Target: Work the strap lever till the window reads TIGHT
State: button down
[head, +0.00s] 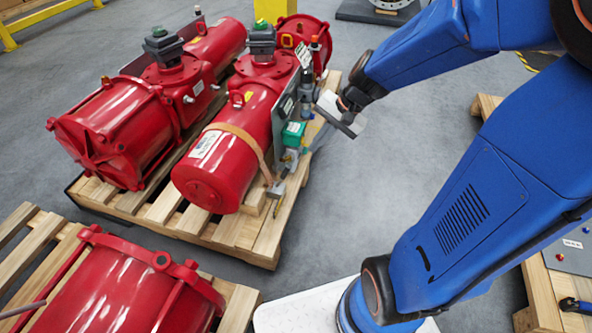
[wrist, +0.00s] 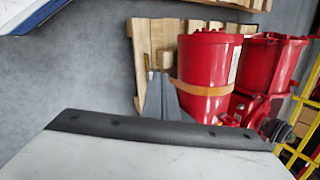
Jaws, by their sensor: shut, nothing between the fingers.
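An orange-brown strap (head: 243,134) wraps the near end of a red cylinder (head: 222,160) on a wooden pallet; the strap also shows in the wrist view (wrist: 203,89). A small grey metal piece (head: 276,189), possibly the strap lever, sits low by the strap's end, at the pallet's right edge. A green box (head: 293,131) is beside the cylinder; no TIGHT reading can be made out. My gripper (head: 312,143) is shut and empty at the cylinder's right side. Its grey fingers (wrist: 158,82) point at the pallet in the wrist view and partly hide what lies behind.
A second red actuator (head: 115,130) lies left on the same pallet (head: 228,238). Another red unit (head: 125,290) is on a pallet at the lower left. Yellow railing (head: 10,32) is at the upper left. Grey floor right of the pallet (head: 335,200) is clear.

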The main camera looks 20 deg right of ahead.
jog(key=w+d+f+m, duration=0.3)
jog(key=w+f+m, duration=0.1)
jog(key=f, duration=0.4)
jog(key=w+d+f+m+y, duration=0.1)
jog(key=w+f+m, duration=0.3)
jog(key=f, duration=0.5)
jog(key=w+d+f+m+t, duration=0.1)
jog(key=w+d+f+m, duration=0.3)
jog(key=w+f, duration=0.3)
jog(key=shift+w+d+f+m+y, duration=0.3)
jog(key=shift+w+f+m, duration=0.15)
jog(key=shift+f, duration=0.35)
send_near(283, 177)
jog(key=shift+w+d+f, duration=0.1)
jog(key=shift+w+f, duration=0.2)
jog(key=shift+f, duration=0.4)
jog(key=shift+w+a+f, duration=0.1)
jog(key=shift+w+f, duration=0.2)
jog(key=shift+f, duration=0.4)
jog(key=shift+w+d+f, duration=0.1)
jog(key=shift+w+f, duration=0.25)
jog(key=shift+f, duration=0.35)
jog(key=shift+w+r, duration=0.1)
